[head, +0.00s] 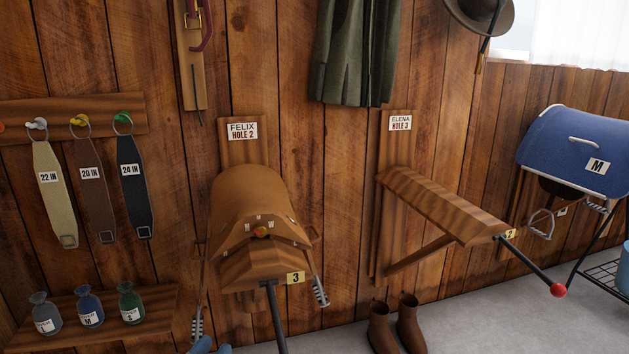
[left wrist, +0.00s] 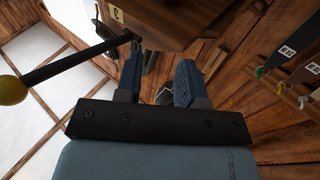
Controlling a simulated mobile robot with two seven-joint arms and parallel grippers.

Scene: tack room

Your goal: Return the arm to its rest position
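My left gripper (head: 211,348) barely shows at the bottom edge of the head view, its blue fingertips below the saddle rack. In the left wrist view the left gripper (left wrist: 158,80) has its two blue fingers apart, and nothing is seen held between them. The wooden rack (left wrist: 165,22) with the number 3 tag is beyond the fingertips in that view. A dark rod (left wrist: 75,62) with a yellow ball end runs out from it to the left. My right gripper is in neither view.
A brown saddle (head: 255,205) sits on rack 3, its stirrups hanging. An empty rack (head: 440,205) juts out to the right with a red-tipped rod (head: 530,267). Boots (head: 408,325) stand below.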

